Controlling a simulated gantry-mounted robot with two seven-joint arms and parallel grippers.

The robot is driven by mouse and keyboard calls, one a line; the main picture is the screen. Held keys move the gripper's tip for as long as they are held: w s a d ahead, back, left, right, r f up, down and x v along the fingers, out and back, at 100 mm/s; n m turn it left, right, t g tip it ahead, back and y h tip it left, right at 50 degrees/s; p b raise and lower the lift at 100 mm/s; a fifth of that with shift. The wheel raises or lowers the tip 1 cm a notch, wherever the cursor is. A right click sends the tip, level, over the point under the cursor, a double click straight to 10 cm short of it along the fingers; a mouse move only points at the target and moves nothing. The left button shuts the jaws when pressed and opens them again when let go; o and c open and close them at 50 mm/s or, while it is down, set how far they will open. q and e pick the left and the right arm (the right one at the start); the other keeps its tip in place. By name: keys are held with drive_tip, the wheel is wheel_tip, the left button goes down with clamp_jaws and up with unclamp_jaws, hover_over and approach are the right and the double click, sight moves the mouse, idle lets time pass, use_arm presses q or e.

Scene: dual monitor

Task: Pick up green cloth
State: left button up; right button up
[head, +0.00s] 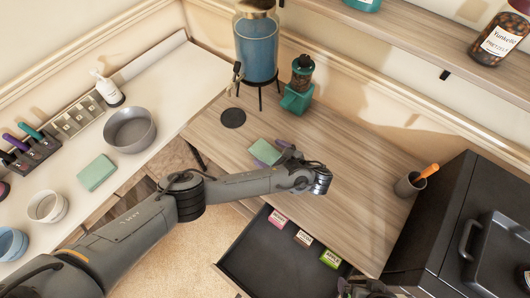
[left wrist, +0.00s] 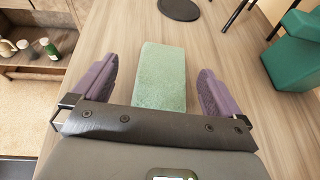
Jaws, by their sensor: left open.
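A flat green cloth (head: 264,151) lies on the wooden table in the head view. In the left wrist view the cloth (left wrist: 160,75) is a pale green rectangle between the two purple fingers, with a gap on each side. My left gripper (head: 270,153) is open over the near end of the cloth, and the wrist partly hides that end. A similar green block or folded cloth (head: 96,172) lies on the white counter at the left. A dark part at the bottom edge of the head view may be my right gripper (head: 364,289); its fingers cannot be made out.
A green grinder-like item (head: 298,88) and a blue drink dispenser (head: 258,48) stand behind the cloth, with a dark round coaster (head: 233,118) nearby. An open drawer (head: 262,262) with small boxes juts out below. A cup (head: 408,185) stands right; the wooden tabletop between is clear.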

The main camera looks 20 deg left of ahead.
sight(261, 147)
use_arm(q)
drive_tip(key=shift+w+a+f+b, duration=0.25)
drive_tip(key=shift+a+f+b, duration=0.05)
drive_tip(key=shift+f+b, duration=0.1)
drive_tip(key=a, duration=0.1)
drive_tip(key=w+b, duration=0.1)
drive_tip(key=a, duration=0.1)
drive_tip(key=shift+w+a+f, duration=0.2)
drive_tip(key=shift+a+f, duration=0.05)
drive_tip(key=shift+a, duration=0.05)
drive_tip(key=shift+w+a+f, duration=0.15)
drive_tip(key=shift+a+f, duration=0.05)
drive_tip(key=shift+a, duration=0.25)
drive_tip(key=c, duration=1)
drive_tip(key=shift+r, duration=0.15)
